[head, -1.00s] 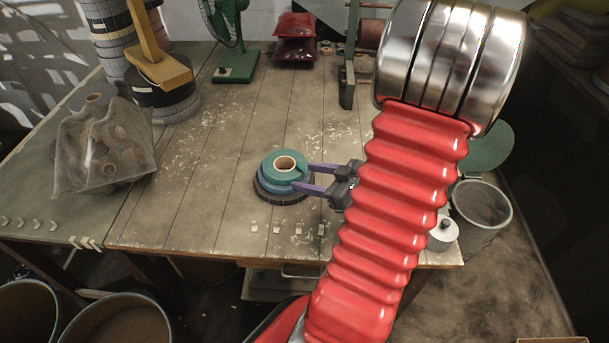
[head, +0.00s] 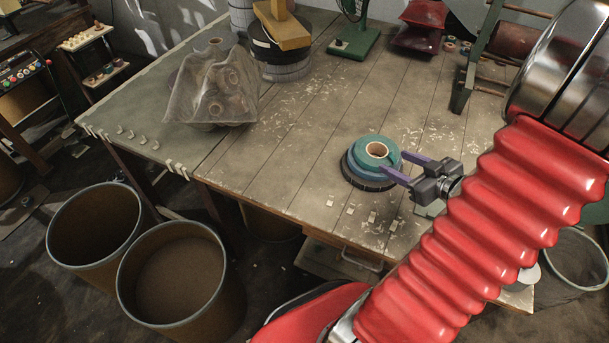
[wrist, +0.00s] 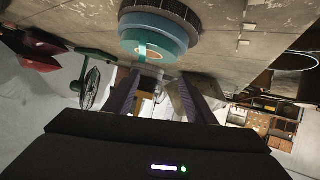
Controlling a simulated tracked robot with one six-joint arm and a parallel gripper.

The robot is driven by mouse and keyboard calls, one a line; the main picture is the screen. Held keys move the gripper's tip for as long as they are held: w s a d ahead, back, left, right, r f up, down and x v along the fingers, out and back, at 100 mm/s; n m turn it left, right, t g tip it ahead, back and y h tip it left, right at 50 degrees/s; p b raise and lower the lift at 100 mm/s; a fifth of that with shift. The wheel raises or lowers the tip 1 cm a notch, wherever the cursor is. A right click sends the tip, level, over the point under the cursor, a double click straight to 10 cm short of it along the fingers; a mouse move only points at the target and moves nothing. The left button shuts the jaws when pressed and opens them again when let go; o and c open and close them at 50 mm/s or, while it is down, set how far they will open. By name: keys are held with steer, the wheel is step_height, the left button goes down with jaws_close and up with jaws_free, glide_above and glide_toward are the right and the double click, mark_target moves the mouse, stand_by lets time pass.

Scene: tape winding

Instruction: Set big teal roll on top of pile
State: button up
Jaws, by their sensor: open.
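The big teal roll (head: 362,149), with a pale cardboard core, lies flat on top of the pile on the workbench. Beneath it are a blue roll (head: 356,166) and a dark, wider roll (head: 351,176) at the bottom. The teal roll looks slightly off centre, toward my gripper. My gripper (head: 391,160) is open, its two purple fingers at the right side of the teal roll. I cannot tell whether they touch it. In the wrist view the teal roll (wrist: 150,41) shows ahead of the open fingers (wrist: 160,83), with nothing held between them.
A green fan base (head: 354,43) and red packets (head: 420,35) are behind. Two bins (head: 180,280) stand in front on the floor. Bench around the pile is mostly clear.

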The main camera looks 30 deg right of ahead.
steer(key=w+d+r+g+h, duration=0.2)
steer(key=w+r+h, duration=0.2)
steer(key=w+r, duration=0.2)
steer(key=w+a+r+m+g+h, duration=0.2)
steer(key=a+r, duration=0.4)
steer(key=r, duration=0.1)
steer(key=s+a+r+g+y, duration=0.1)
steer(key=s+a, duration=0.3)
steer(key=a, duration=0.5)
steer(key=s+a+r+g+y, duration=0.1)
steer(key=s+a, duration=0.3)
steer(key=a, duration=0.5)
steer(key=s+a+r+g+y, duration=0.1)
steer(key=s+a+y, duration=0.2)
steer(key=a, duration=0.6)
steer(key=shift+s+a+y, duration=0.3)
steer(key=shift+s, duration=0.15)
steer(key=shift+c, duration=0.5)
